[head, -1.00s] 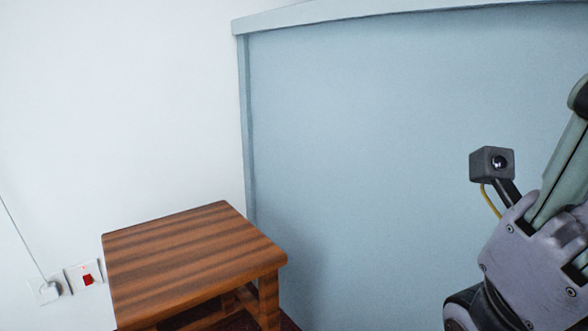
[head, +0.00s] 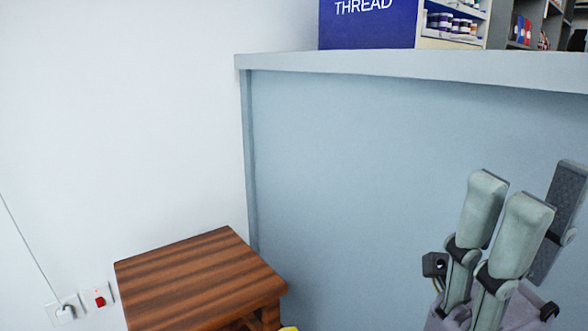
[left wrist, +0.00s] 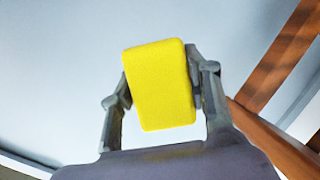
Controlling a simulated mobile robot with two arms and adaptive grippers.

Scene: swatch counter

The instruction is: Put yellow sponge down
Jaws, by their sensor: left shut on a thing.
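The yellow sponge (left wrist: 158,85) is a rounded block between the two fingers of my left gripper (left wrist: 160,72) in the left wrist view. The gripper is shut on it. In the head view only a small yellow corner of the sponge (head: 289,328) shows at the bottom edge, by the stool's front right. My right gripper (head: 530,200) is raised at the right of the head view, fingers up. Its fingers stand apart with nothing seen between them.
A striped brown wooden stool (head: 195,275) stands at the lower left by the white wall. A grey-blue counter panel (head: 390,180) fills the middle and right. A blue THREAD box (head: 366,28) shows above the counter's top edge. A socket and a red switch (head: 99,300) are on the wall.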

